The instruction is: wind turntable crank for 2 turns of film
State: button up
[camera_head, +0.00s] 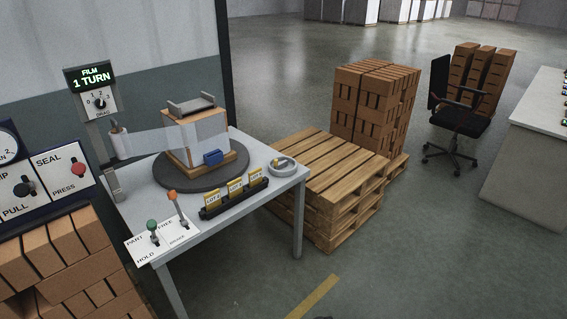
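The round dark turntable (179,184) sits on the grey table and carries a brick stack (184,152) on a wooden base. Clear film (150,137) runs from the film roll (119,141) to the stack and covers part of it. The display (90,77) reads "FILM 1 TURN". A grey ring-shaped part with a small yellow piece (283,166) at the table's right looks like a crank wheel, but I cannot tell for sure. An orange-knobbed lever (175,201) stands by the "FREE/BRAKE" label, and a green-knobbed lever (152,228) by "PART/HOLD". My gripper is not in view.
A black rack of yellow lot tags (234,197) stands in front of the turntable. The drag dial (99,102) is below the display. A SEAL/PRESS panel (65,174) stands left. Wooden pallets (322,180) sit close to the table's right; floor in front is open.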

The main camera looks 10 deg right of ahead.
aim_at(279, 165)
jog(key=u, duration=0.1)
jog(key=i, duration=1.1)
jog(key=z, duration=0.05)
